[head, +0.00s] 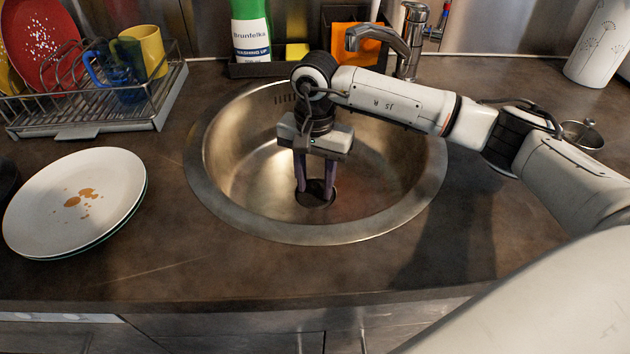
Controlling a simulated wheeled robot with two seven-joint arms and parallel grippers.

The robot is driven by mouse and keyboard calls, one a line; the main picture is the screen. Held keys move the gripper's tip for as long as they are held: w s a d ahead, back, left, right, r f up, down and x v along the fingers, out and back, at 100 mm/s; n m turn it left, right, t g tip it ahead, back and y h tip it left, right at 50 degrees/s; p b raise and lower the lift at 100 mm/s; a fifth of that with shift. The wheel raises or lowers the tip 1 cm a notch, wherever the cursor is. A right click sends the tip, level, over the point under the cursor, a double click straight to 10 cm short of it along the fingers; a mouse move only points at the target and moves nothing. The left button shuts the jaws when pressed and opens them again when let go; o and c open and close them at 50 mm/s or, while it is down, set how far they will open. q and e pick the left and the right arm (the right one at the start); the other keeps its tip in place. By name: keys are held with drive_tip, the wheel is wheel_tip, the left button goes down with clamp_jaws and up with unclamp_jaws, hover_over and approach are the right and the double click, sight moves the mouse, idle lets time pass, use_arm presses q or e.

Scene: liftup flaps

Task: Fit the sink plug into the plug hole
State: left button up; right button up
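The round steel sink (255,165) is set in the dark counter. Its dark round plug hole (317,199) shows at the bottom. My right gripper (315,190) points down into the bowl, with its two fingers apart and their tips at the plug hole. I see no clear object between the fingers. Whether a dark plug sits in the hole between the tips cannot be told. A small round metal piece with a knob (582,134) lies on the counter at the right, partly behind my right arm; it may be a plug or strainer. My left gripper is not in view.
The tap (385,40) stands behind the sink, close to my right forearm. A caddy with a green-and-white bottle (251,35) is at the back. A dish rack (95,100) and stacked plates (75,200) are at the left. The front counter is clear.

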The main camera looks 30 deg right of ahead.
sight(315, 185)
idle(0.3)
wheel_tip(315, 185, up, 10)
drive_tip(key=shift+r+p, duration=0.2)
drive_tip(key=shift+p, duration=0.1)
idle(0.5)
